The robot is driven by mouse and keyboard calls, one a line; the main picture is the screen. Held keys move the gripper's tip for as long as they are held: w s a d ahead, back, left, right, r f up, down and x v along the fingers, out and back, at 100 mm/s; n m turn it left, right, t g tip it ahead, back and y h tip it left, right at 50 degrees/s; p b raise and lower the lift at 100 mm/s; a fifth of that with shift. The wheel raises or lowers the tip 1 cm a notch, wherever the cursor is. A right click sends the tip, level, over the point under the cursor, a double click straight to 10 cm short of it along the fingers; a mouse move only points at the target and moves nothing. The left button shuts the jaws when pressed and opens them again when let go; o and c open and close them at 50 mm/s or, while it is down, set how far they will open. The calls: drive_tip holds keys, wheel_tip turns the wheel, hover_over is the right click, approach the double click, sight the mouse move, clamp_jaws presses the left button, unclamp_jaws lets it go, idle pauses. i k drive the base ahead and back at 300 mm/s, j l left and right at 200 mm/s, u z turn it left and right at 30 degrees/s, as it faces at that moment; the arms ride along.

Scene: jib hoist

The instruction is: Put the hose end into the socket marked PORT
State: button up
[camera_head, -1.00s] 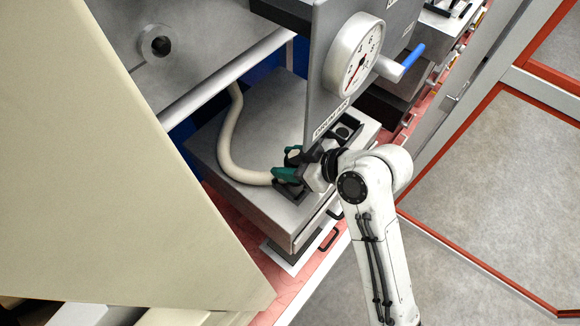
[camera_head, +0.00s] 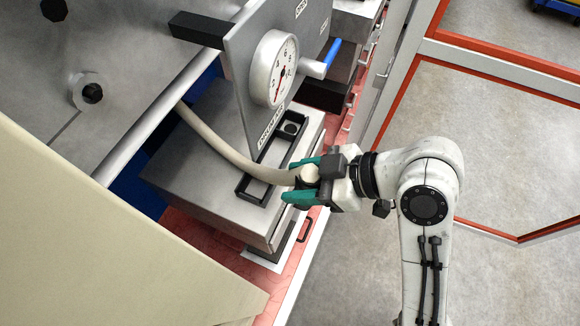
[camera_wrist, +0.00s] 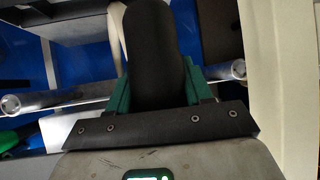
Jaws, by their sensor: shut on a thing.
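My gripper (camera_head: 308,185) has green fingers and is shut on the end of a cream hose (camera_head: 222,145). It holds that end in the air, right of the grey cabinet. In the wrist view a thick black cylindrical hose end (camera_wrist: 155,55) stands between the green fingers, and the cream hose (camera_wrist: 115,40) shows behind it. The hose runs up and left from my gripper and passes behind a metal rail. I cannot read the word PORT anywhere. A round fitting with a dark hole (camera_head: 91,92) is on the grey plate at upper left.
A grey panel (camera_head: 245,70) with a dial gauge (camera_head: 275,70) and a blue-ended handle (camera_head: 322,66) stands above the cabinet (camera_head: 190,165). A black tray (camera_head: 257,196) lies on the cabinet top. A beige surface (camera_head: 90,240) fills the lower left. Open floor lies to the right.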

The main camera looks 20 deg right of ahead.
sight(291, 129)
drive_tip(key=i+l+u, duration=0.2)
drive_tip(key=l+u, duration=0.25)
drive_tip(key=l, duration=0.55)
drive_tip(key=l+u, duration=0.45)
drive_tip(key=l, duration=0.55)
drive_tip(key=i, duration=0.05)
